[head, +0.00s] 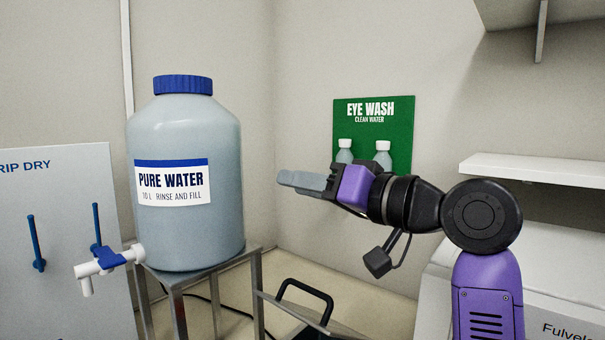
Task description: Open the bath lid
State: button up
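My gripper (302,181) is raised in mid-air in the middle of the head view, pointing left. Its grey fingers show from the side and overlap, so I cannot tell whether they are open or shut. No object shows between them. I see no bath or lid that I can name for certain. A black looped handle (306,291) shows low in the view, below my gripper and well apart from it. What it is fixed to is mostly cut off by the bottom edge.
A large pure water bottle (186,235) with a blue cap and white tap stands on a metal stand (258,300) at left. A drip-dry board (60,265) is far left. A green eye wash board (374,108) hangs behind my arm. A white shelf (540,168) and white casing (432,290) are right.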

jog(key=shift+r, duration=1.1)
